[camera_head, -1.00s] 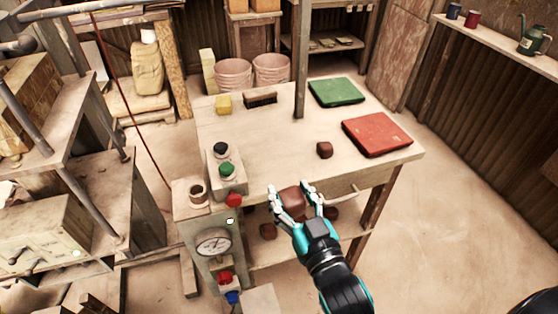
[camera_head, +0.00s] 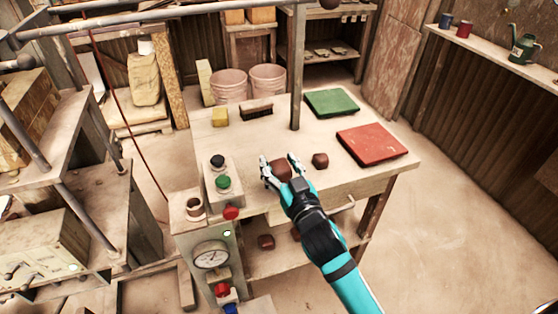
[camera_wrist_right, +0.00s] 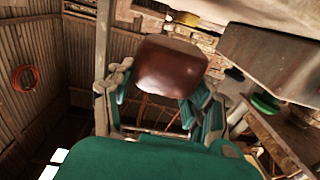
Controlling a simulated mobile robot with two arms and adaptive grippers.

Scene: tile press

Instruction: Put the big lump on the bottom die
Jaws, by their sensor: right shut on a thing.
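The big lump (camera_head: 282,171) is a reddish-brown block held between the fingers of my right gripper (camera_head: 279,165). The gripper is shut on it, and it appears to be above the workbench. In the right wrist view the lump (camera_wrist_right: 170,66) sits between the two fingers, its smooth brown face showing. A smaller brown lump (camera_head: 320,160) lies on the bench just right of the gripper. I cannot make out the bottom die in either view. My left gripper is not in view.
The workbench (camera_head: 250,140) carries a green slab (camera_head: 332,102), a red slab (camera_head: 371,144), a brush (camera_head: 256,112) and a yellow block (camera_head: 220,117). A post (camera_head: 296,75) rises at its back. A control box (camera_head: 222,180) and gauge (camera_head: 211,255) stand left.

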